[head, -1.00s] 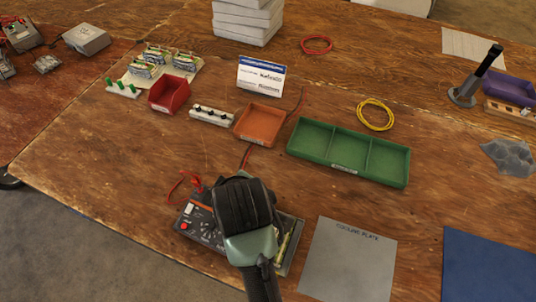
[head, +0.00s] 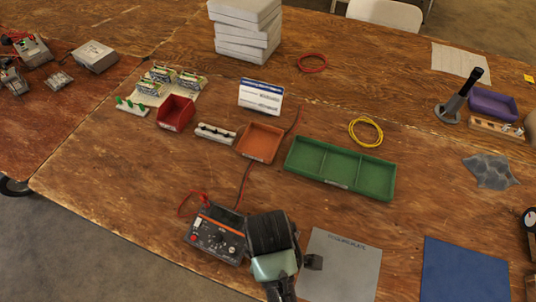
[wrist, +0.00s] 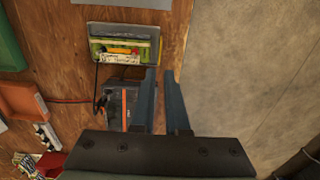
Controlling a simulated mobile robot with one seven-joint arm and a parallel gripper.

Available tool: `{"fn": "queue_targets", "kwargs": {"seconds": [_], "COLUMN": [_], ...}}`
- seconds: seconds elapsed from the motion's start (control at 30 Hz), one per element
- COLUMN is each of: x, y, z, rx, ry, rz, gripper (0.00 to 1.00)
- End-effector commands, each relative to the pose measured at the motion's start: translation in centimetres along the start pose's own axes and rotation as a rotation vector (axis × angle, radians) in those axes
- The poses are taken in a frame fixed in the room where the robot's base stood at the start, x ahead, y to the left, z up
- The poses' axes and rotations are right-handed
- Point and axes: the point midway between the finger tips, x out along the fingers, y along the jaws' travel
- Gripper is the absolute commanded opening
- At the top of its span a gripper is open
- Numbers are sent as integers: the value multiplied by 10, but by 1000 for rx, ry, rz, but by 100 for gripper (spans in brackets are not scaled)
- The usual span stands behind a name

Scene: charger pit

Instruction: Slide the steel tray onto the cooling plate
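The steel tray (wrist: 92,30) shows in the wrist view as a grey-rimmed tray with a green-yellow, labelled load in it. In the head view my arm hides it. The cooling plate (head: 345,252), a flat grey labelled sheet, lies right of my arm; its edge shows at the top of the wrist view (wrist: 130,3). My gripper (wrist: 161,75) points down with its fingertips at the tray's near right corner. A narrow gap with wood behind it shows between the fingers. Whether they touch the tray I cannot tell.
A black meter (head: 216,235) with red leads stands just left of my arm. A green divided tray (head: 340,168) and an orange tray (head: 260,143) stand behind. A blue mat (head: 463,270) lies right of the plate. Bare wood separates plate and green tray.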

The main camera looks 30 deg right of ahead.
Motion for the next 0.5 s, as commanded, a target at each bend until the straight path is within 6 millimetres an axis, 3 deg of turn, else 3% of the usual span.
{"fn": "queue_targets", "kwargs": {"seconds": [0.5], "x": [94], "y": [-1], "z": [0], "rx": [0], "ry": [-2], "rz": [-3], "gripper": [12]}}
